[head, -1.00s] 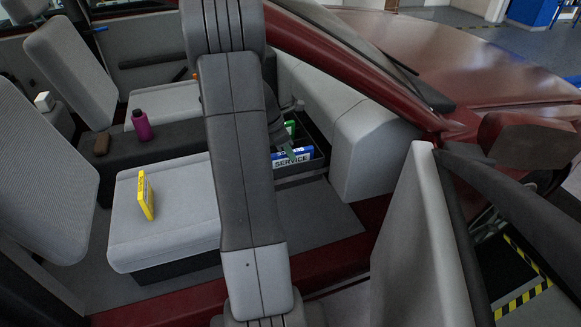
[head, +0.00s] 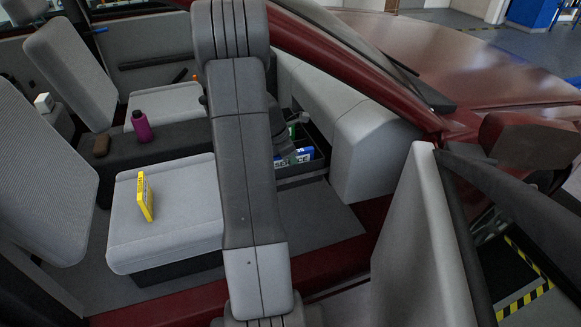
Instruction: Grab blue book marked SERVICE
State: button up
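The blue book marked SERVICE (head: 304,154) stands in a dark open bin in the car's front footwell, below the dashboard. Its white label faces my camera, and the first letters are partly covered. My gripper (head: 284,152) reaches down at the bin, right at the left part of the book. My own arm hides much of it, and its fingers are too dark and small to make out. I cannot tell whether it touches the book or is open or shut.
The grey dashboard (head: 365,140) overhangs on the right. A magenta bottle (head: 141,126) and a brown item (head: 101,145) are on the console.

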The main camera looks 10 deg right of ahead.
jog(key=shift+c, duration=0.4)
grip_shut()
jog(key=shift+r, duration=0.1)
